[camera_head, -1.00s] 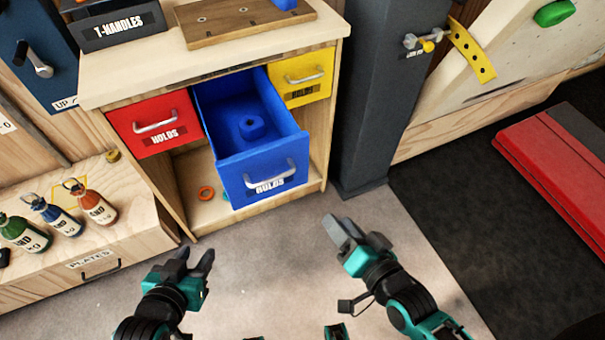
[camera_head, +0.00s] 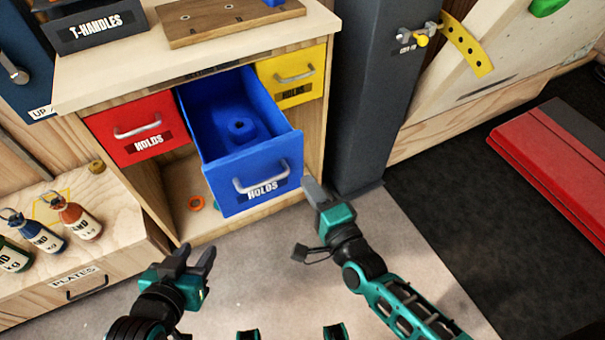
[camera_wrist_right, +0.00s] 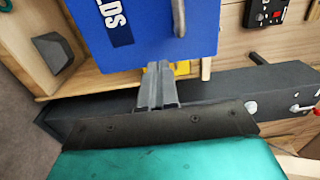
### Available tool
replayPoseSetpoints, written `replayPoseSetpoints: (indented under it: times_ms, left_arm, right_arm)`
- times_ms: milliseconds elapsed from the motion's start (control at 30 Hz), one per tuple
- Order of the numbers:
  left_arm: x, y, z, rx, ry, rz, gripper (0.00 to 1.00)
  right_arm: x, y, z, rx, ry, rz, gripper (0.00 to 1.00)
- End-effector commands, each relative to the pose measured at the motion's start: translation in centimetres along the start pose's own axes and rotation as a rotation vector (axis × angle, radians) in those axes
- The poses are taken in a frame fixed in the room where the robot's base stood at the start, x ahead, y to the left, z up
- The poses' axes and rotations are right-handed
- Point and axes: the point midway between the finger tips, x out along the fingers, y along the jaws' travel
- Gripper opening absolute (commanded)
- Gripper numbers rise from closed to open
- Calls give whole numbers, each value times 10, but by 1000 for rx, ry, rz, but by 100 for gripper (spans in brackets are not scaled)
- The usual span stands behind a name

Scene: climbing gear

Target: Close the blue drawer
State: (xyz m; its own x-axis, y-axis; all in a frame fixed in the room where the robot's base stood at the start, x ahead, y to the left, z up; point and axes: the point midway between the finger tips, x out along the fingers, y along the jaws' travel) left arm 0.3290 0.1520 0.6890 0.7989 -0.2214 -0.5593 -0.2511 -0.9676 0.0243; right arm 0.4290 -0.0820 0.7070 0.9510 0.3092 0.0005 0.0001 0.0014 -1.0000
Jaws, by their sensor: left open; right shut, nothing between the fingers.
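The blue drawer (camera_head: 257,180) is pulled out of the wooden cabinet, between the red and yellow drawers. It has a silver handle (camera_head: 262,178) and a HOLDS label, and a blue hold (camera_head: 238,126) lies inside. My right gripper (camera_head: 314,188) is shut and empty, close to the drawer's front right corner. In the right wrist view its fingers (camera_wrist_right: 157,72) point at the lower edge of the blue front (camera_wrist_right: 150,30); I cannot tell whether they touch it. My left gripper (camera_head: 193,257) is open and empty, below and in front of the drawer.
The red drawer (camera_head: 134,131) and yellow drawer (camera_head: 292,76) are shut. A dark grey post (camera_head: 370,110) stands right of the cabinet. A plates box (camera_head: 110,225) with several bottle-shaped weights is at left. An orange ring (camera_head: 196,203) lies on the cabinet's lower shelf.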

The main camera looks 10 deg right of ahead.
Motion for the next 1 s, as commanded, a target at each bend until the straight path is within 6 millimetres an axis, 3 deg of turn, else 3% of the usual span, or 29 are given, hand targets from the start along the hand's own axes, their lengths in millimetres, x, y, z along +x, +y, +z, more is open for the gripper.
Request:
replayPoseSetpoints:
  times_ms: [100,267,767,1000]
  left_arm:
    - [1,0,1,-1,0,2,43]
    - [1,2,-1,-2,6,5,43]
    - [2,3,0,-3,4,7,43]
    - [7,3,7,-3,4,8,43]
  right_arm:
    - [21,0,0,0,1,-2,0]
    - [36,0,0,-1,1,-1,0]
    - [41,0,0,-1,0,0,0]
    - [59,2,0,-1,1,-2,0]
